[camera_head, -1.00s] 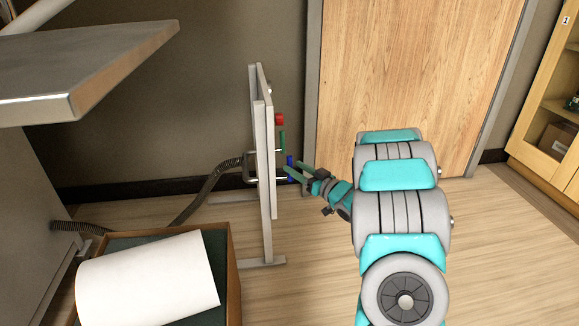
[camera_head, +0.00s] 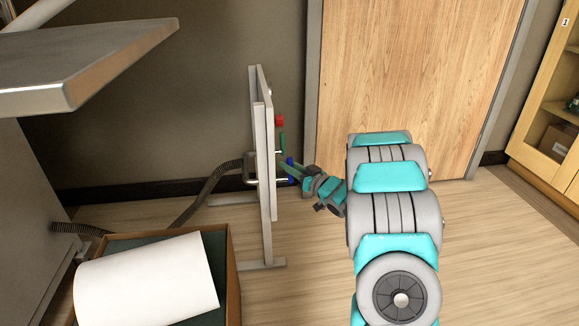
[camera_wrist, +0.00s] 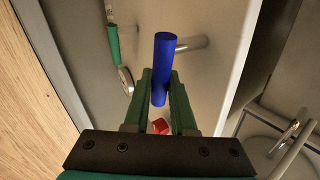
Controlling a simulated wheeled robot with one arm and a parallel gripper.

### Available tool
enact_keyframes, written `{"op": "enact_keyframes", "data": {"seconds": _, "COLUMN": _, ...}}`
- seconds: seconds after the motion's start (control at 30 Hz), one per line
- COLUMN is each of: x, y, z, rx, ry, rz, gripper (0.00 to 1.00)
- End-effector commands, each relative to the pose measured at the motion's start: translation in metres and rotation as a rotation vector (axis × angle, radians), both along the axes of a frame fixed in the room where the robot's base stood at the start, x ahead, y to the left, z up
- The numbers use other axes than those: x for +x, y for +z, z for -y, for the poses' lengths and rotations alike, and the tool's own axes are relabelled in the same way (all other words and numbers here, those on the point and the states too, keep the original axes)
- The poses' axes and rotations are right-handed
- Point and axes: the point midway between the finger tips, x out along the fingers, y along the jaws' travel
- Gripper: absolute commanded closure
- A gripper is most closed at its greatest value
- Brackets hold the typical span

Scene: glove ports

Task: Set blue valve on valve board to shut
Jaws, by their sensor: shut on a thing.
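The valve board (camera_head: 265,150) stands upright on feet, seen nearly edge-on in the head view. The blue valve (camera_head: 291,166) sticks out of its right side; in the wrist view its blue handle (camera_wrist: 164,70) runs up and down the picture, with a metal stem behind it. My gripper (camera_head: 288,171) is at the blue valve. In the wrist view my gripper (camera_wrist: 160,90) has its two green fingers on either side of the lower part of the blue handle, shut on it. The handle's upper part sticks out beyond the fingertips.
A green handle (camera_wrist: 113,45) and a red part (camera_wrist: 160,127) are on the board close to the blue valve. A hose (camera_head: 205,190) runs behind the board. A box (camera_head: 232,280) with a white roll (camera_head: 150,280) stands at front left.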

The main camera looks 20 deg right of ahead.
Motion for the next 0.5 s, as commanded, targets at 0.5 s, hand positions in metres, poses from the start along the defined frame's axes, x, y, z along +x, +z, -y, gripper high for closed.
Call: {"op": "enact_keyframes", "data": {"seconds": 0.5, "x": -0.0001, "y": -0.0001, "z": 0.0001, "rx": 0.000, "ry": 0.000, "rz": 0.000, "gripper": 1.00}}
